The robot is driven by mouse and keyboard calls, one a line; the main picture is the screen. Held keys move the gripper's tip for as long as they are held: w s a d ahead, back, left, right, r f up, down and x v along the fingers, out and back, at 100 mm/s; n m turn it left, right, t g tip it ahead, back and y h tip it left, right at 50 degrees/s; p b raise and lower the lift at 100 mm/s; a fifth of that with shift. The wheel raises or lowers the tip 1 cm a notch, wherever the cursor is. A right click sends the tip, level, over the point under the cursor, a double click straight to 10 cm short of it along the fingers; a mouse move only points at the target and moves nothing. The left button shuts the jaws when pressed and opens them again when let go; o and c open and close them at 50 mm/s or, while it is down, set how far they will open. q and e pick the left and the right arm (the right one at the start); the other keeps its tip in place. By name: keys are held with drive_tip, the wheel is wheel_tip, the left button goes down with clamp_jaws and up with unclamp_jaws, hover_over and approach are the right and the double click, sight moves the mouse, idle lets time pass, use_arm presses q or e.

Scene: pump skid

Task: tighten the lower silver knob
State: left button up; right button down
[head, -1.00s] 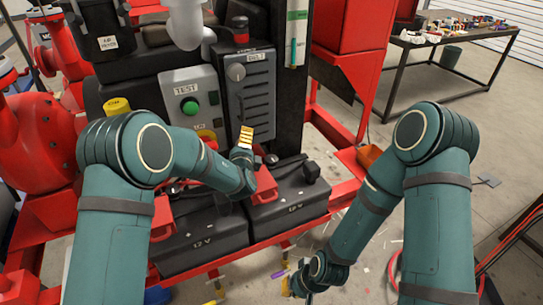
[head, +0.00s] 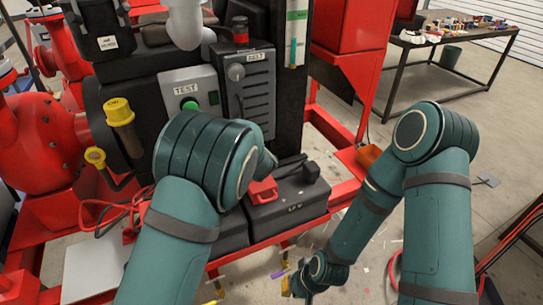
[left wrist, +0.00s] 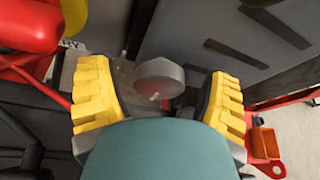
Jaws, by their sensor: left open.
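In the left wrist view a round silver knob (left wrist: 158,78) with a small bright mark on its rim sits between the two yellow fingers of my left gripper (left wrist: 158,96). The fingers are spread, with a gap on each side of the knob. In the head view my left forearm hides that gripper and this knob. Another grey knob (head: 236,72) shows on the upper part of the dark louvred panel (head: 259,88), with no gripper on it. My right gripper (head: 301,285) hangs low near the bottom edge, far from the panel; its fingers are unclear.
A grey TEST box (head: 187,89) with a green button is left of the panel. A black battery (head: 290,205) with a red terminal cover (head: 262,191) stands below on the red frame. Yellow-capped pipes (head: 119,112) are at left.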

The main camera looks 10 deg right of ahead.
use_arm(q)
drive_tip(key=shift+d+m+y, duration=0.1)
drive_tip(key=shift+m+y, duration=0.7)
drive_tip(key=shift+m, duration=0.4)
drive_tip(key=m+y, duration=0.2)
drive_tip(key=shift+m+g, duration=0.3)
drive_tip(key=shift+g, duration=0.1)
drive_tip(key=m+y, duration=0.1)
drive_tip(key=m, duration=0.1)
drive_tip(key=shift+f+m+y, duration=0.1)
drive_tip(key=shift+m+y, duration=0.2)
drive_tip(key=p+v, duration=0.3)
drive_tip(key=v, duration=1)
drive_tip(key=shift+s+d+r, duration=0.25)
